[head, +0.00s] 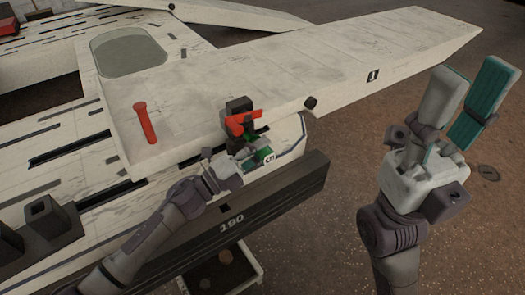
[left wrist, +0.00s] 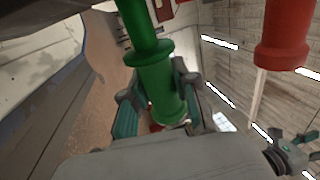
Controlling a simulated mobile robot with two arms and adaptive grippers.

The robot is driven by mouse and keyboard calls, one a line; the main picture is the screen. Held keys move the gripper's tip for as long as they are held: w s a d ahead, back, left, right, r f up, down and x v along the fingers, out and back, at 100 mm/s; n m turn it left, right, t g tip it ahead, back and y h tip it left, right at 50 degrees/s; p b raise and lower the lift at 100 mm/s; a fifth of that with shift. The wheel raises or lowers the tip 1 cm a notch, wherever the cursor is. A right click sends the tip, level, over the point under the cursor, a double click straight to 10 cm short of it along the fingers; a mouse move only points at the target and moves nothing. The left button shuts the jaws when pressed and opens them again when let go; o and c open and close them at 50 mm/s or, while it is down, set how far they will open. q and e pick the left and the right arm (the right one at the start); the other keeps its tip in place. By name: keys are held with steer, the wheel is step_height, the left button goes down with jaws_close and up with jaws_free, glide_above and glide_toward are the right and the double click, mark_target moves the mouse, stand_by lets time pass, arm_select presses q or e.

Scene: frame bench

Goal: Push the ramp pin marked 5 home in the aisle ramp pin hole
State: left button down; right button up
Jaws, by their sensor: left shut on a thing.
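My left gripper (head: 250,150) is shut on a green pin (left wrist: 160,85) at the side of the pale ramp (head: 300,70), just below a black bracket (head: 238,105). A white label marked 5 (head: 268,157) shows beside the fingers. In the left wrist view the green pin stands between the finger pads (left wrist: 125,115), with a wider collar partway along it. The pin's far end and the pin hole are hidden, so I cannot tell how deep it sits. My right gripper (head: 472,85) is open and empty at the right, clear of the ramp.
A red part (head: 241,122) sits on the black bracket, close above my left gripper. A dark beam marked 190 (head: 240,222) runs below. A tray (head: 247,283) is under it. Open floor lies at the right.

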mark_target(252, 141)
arm_select(q)
steer(key=shift+w+a+b, duration=0.3)
steer(key=shift+w+a, duration=0.3)
steer(key=shift+w, duration=0.25)
steer(key=shift+w+a+b, duration=0.25)
steer(key=shift+w+a, duration=0.35)
steer(key=shift+w, duration=0.2)
steer(key=c, duration=0.8)
jaws_free()
steer(key=v, duration=0.5)
steer(key=r+v, duration=0.1)
steer(key=v, duration=0.4)
steer(key=r+v, duration=0.1)
steer(key=v, duration=0.5)
steer(key=shift+s+a+r, duration=0.15)
steer(key=shift+a+r, duration=0.1)
steer(key=shift+s+a, duration=0.2)
steer(key=shift+a, duration=0.05)
steer(key=shift+r, duration=0.1)
